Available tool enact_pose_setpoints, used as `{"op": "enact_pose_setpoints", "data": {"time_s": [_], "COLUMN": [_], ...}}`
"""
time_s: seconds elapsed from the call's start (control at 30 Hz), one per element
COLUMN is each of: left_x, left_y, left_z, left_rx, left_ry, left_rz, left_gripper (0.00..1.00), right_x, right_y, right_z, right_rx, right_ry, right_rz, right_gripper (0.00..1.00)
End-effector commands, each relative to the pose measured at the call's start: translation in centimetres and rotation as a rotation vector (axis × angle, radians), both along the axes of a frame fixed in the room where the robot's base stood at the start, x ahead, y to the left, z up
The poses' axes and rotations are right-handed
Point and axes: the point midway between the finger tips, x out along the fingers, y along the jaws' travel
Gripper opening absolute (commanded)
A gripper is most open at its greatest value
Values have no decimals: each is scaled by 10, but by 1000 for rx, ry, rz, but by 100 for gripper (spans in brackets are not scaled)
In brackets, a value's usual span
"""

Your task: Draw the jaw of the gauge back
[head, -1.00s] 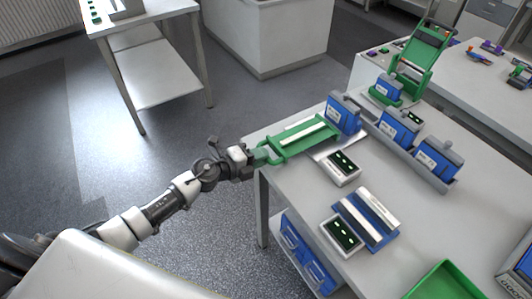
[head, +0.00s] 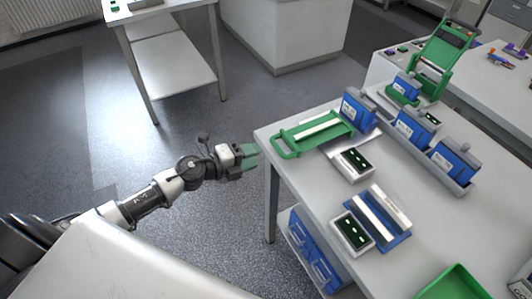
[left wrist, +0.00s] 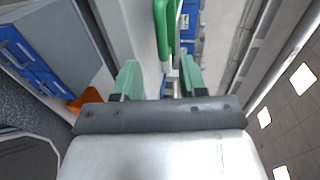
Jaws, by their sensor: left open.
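The gauge (head: 320,130) lies at the table's near left corner in the head view. Its green jaw has a loop handle (head: 284,148) that reaches toward the table's left edge. A blue cell (head: 357,109) stands at the far end of the jaw. I cannot tell whether the jaw touches it. My left gripper (head: 252,157) has green fingers, is open and empty, and is off the table edge, a short gap left of the handle. In the left wrist view the green handle (left wrist: 162,30) shows beyond the fingers. My right gripper is not in view.
Grey instruments with dark displays (head: 354,163) stand right of the gauge. A rack holds blue cells (head: 452,158). A blue and silver block (head: 383,216) and a green tray (head: 453,284) are nearer. Open floor lies left of the table (head: 300,182).

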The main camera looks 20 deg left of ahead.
Motion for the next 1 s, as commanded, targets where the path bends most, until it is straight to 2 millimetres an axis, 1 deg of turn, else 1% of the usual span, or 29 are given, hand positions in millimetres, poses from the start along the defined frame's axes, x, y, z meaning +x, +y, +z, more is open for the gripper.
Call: {"op": "enact_pose_setpoints", "data": {"time_s": [0.03, 0.1, 0.3, 0.87, 0.97, 1.0], "left_x": [-9, -19, -33, -35, -34, -32], "left_y": [7, 13, 25, 27, 30, 34], "left_z": [-2, 1, 6, 8, 3, -6], "left_rx": [3, 3, 1, 1, -13, -31], "left_ry": [3, 1, 2, -1, 13, 32], "left_rz": [0, -1, 0, 0, 19, 45], "left_gripper": [42, 42, 42, 42, 42, 42], "right_x": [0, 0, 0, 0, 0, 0], "right_y": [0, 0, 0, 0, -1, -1], "right_z": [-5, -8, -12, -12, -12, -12], "right_rx": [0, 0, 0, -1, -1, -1], "right_ry": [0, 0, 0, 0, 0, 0], "right_rz": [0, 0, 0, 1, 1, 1], "right_gripper": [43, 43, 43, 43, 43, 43]}}
